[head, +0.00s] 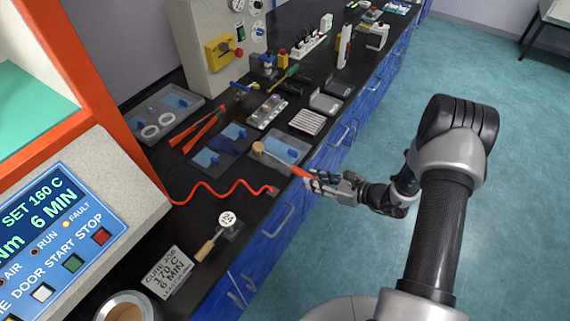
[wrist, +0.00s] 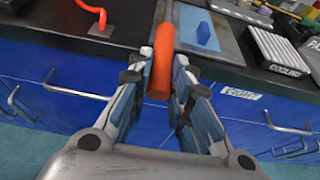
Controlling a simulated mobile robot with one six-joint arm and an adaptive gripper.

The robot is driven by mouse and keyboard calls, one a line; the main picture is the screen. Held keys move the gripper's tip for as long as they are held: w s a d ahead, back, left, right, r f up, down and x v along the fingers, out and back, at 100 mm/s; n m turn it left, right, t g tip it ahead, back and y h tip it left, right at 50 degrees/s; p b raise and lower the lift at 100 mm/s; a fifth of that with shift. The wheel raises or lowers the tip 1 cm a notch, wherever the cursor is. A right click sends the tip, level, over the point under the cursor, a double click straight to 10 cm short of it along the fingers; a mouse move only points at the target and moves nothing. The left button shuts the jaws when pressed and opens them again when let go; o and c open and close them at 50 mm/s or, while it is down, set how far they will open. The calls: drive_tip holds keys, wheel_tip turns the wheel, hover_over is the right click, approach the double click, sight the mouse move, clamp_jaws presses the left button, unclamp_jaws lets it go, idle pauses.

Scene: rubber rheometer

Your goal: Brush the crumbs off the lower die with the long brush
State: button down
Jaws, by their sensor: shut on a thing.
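My gripper (head: 312,180) is shut on the orange handle of the long brush (head: 298,171), at the bench's front edge. In the wrist view the orange handle (wrist: 161,55) stands between my two fingers (wrist: 160,82), and the brush head is out of view. The rheometer (head: 130,185), with an orange frame and a blue control panel, is at the left. I cannot make out the lower die or any crumbs in either view.
The black bench (head: 200,188) has blue drawers with protruding handles below. Grey trays (head: 290,146), red tongs (head: 205,130) and a cooling rack (head: 307,122) lie near the brush. A cure-job sign (head: 170,272) stands in front. The teal floor at right is open.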

drive_tip(key=shift+r+p, duration=1.1)
drive_tip(key=shift+r, duration=0.75)
